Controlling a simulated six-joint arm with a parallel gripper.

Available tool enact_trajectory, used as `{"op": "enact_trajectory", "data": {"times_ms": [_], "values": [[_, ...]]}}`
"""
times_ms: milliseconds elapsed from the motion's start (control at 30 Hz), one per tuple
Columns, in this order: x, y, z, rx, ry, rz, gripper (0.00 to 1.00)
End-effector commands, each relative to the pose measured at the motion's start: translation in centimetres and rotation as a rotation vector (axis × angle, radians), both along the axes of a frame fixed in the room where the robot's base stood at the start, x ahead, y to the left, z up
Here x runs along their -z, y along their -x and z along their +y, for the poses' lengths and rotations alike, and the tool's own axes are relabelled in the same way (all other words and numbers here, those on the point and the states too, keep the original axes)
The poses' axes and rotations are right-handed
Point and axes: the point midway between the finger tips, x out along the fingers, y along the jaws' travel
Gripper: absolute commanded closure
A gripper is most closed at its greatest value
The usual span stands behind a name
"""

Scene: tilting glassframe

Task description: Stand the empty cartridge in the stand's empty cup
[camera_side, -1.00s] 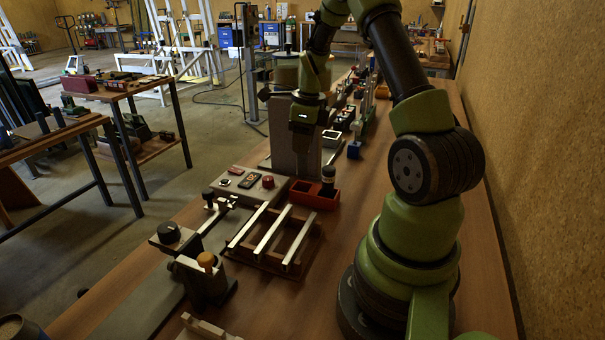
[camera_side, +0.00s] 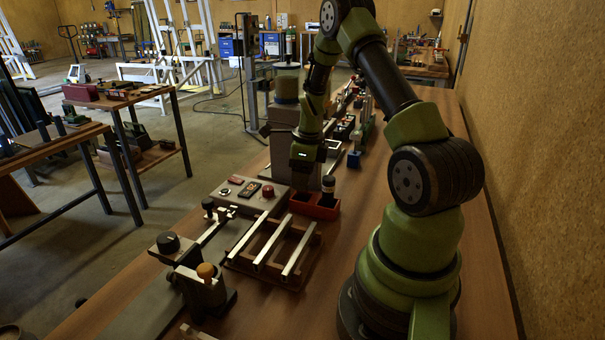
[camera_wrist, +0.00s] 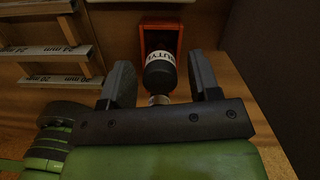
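In the side view a red two-cup stand (camera_side: 315,208) sits behind the rack. A dark cartridge (camera_side: 328,188) with a light band stands upright in its right cup. The left cup looks empty. My gripper (camera_side: 302,178) points down close above the left cup; its fingers are hard to see there. In the wrist view a black cartridge (camera_wrist: 160,74) with a white label shows between my gripper's fingers (camera_wrist: 163,72), with a gap on each side. It partly hides a red cup (camera_wrist: 179,42). I cannot tell whether both views show the same cartridge.
A rack (camera_side: 298,258) with several metal bars stands in front of the stand. A grey control box (camera_side: 243,199) is to its left, with a clamp-like fixture (camera_side: 205,290) nearer the camera.

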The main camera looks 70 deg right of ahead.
Motion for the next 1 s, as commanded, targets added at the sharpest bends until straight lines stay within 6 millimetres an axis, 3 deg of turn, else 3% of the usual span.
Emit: {"op": "enact_trajectory", "data": {"times_ms": [367,800,1000], "values": [[-1.0,0.0,0.0,0.001,0.000,-0.002,0.44],[-9.9,1.1,-0.3,0.001,0.004,-0.005,0.44],[-12.1,1.3,-0.2,-0.010,0.003,-0.004,0.44]]}}
